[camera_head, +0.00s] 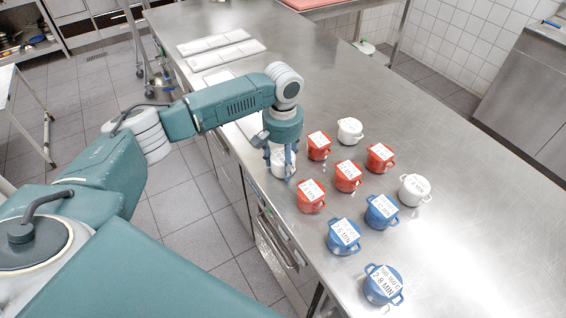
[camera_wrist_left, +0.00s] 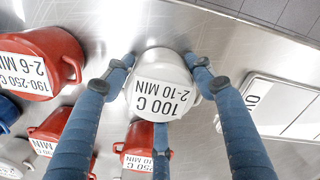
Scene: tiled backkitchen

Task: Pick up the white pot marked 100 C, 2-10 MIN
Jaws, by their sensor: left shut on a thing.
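The white pot marked 100 C, 2-10 MIN (camera_wrist_left: 155,62) is between the fingers of my left gripper (camera_wrist_left: 160,80) in the left wrist view. The label faces the camera and reads upside down. In the head view my left gripper (camera_head: 281,165) points down around the white pot (camera_head: 283,163) near the counter's left edge, and the fingers partly hide it. The left gripper is shut on the pot. I cannot tell whether the pot touches the counter. My right gripper is not in view.
Red pots (camera_head: 311,197), blue pots (camera_head: 343,237) and two other white pots (camera_head: 350,131) stand close by on the steel counter (camera_head: 330,60). White trays or boards (camera_head: 224,54) lie toward the far left. The counter's left edge is near the gripper. The far middle is clear.

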